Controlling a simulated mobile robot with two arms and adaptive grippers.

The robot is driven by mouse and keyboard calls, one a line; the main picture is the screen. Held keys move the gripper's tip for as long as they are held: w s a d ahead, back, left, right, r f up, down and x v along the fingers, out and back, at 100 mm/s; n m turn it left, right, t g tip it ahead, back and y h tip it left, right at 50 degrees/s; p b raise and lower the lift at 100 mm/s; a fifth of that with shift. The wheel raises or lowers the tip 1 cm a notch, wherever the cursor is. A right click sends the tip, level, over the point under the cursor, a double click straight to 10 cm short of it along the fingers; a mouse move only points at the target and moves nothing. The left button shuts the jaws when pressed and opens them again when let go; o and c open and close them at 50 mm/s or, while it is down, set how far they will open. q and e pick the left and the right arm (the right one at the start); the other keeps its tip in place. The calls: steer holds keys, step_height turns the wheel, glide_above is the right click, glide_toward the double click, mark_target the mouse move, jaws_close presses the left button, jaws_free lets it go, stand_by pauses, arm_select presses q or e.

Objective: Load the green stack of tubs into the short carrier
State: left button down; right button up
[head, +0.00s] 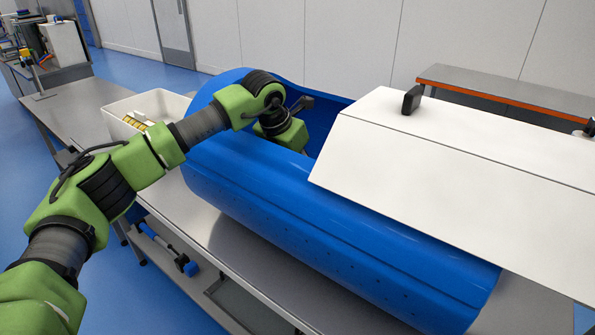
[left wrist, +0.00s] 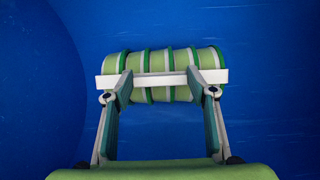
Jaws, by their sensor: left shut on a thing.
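The green stack of tubs (left wrist: 160,62) lies on its side in the left wrist view, its several pale green tubs ringed by darker green and white bands. A white bar (left wrist: 103,81) crosses the front of the stack. My left gripper (left wrist: 159,78) is shut on the stack, with one finger toward each end; the bar partly hides the contact. In the head view my left arm reaches into the open end of a large blue drum (head: 290,215), and the fingers and stack are hidden there. I cannot pick out the short carrier. My right gripper is out of view.
A white sloped cover (head: 440,150) with a black knob closes over the drum's right part. Blue surfaces surround the stack in the wrist view.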

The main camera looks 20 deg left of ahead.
arm_select(q)
steer(key=shift+s+a+f, duration=0.1)
steer(key=shift+s+f, duration=0.05)
steer(key=shift+f, duration=0.35)
steer(key=shift+s+a+f, duration=0.1)
steer(key=shift+s+f, duration=0.05)
steer(key=shift+f, duration=0.35)
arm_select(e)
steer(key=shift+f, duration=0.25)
arm_select(q)
steer(key=c, duration=1.1)
jaws_free()
steer(key=shift+o, duration=1.3)
steer(key=shift+w+f, duration=0.35)
steer(key=shift+w, duration=0.1)
steer(key=shift+s, duration=0.15)
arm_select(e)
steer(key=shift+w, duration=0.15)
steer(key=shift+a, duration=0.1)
